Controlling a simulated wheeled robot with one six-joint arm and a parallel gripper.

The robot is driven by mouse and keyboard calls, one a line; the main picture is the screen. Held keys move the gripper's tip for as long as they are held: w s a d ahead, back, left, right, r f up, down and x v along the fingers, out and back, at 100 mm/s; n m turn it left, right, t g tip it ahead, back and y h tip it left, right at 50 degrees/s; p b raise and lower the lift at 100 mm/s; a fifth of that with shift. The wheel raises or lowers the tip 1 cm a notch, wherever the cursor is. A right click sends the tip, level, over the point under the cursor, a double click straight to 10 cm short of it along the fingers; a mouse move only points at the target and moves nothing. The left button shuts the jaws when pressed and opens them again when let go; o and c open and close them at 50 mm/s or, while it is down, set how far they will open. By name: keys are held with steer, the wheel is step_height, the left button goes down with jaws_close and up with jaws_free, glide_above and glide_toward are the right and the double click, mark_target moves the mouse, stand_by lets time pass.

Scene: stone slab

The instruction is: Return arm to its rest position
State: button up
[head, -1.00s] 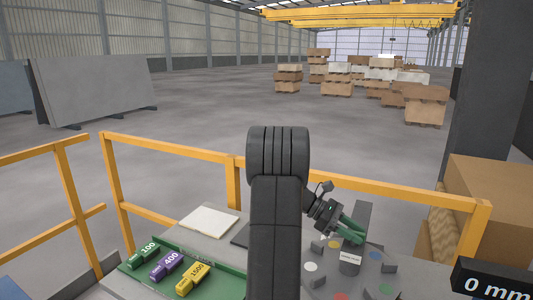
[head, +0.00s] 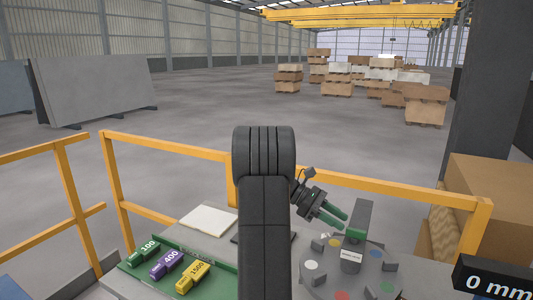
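My arm rises through the middle of the head view, and its dark gripper (head: 344,221) with green fingers hangs in the air right of it. The two fingers show a gap between them with nothing held. They are just up and left of a grey upright block (head: 359,216) on a round grey disc (head: 316,281). A small green piece (head: 355,234) sits at the block, apart from the fingers. My arm hides part of the bench behind it.
A green tray (head: 140,267) holds blocks marked 100 (head: 143,251), 400 (head: 166,264) and 1500 (head: 193,276). A pale pad (head: 208,219) lies behind it. Yellow railing (head: 170,155) surrounds the bench. A cardboard box (head: 495,205) stands at right.

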mark_target(354, 230)
steer(key=v, duration=0.7)
steer(key=x, duration=1.3)
steer(key=shift+s+d+f, duration=0.2)
steer(key=shift+d+f, duration=0.05)
steer(key=shift+f, duration=0.05)
steer(key=shift+w+f+n+t, duration=0.1)
steer(key=shift+n+t, duration=0.4)
steer(key=shift+t, duration=0.1)
steer(key=shift+a+n+t+h+b, duration=0.15)
steer(key=shift+n+t+h+b, duration=0.45)
steer(key=shift+b, duration=0.45)
steer(key=shift+n+t+b, duration=0.75)
steer(key=shift+n+t, duration=0.05)
steer(key=shift+t, duration=0.2)
steer(key=shift+n+t+b, duration=1)
steer(key=shift+t, duration=0.1)
steer(key=shift+r+n+t+b, duration=0.2)
steer(key=shift+n+t+b, duration=0.25)
steer(key=shift+n+t, duration=0.2)
steer(key=shift+r, duration=0.1)
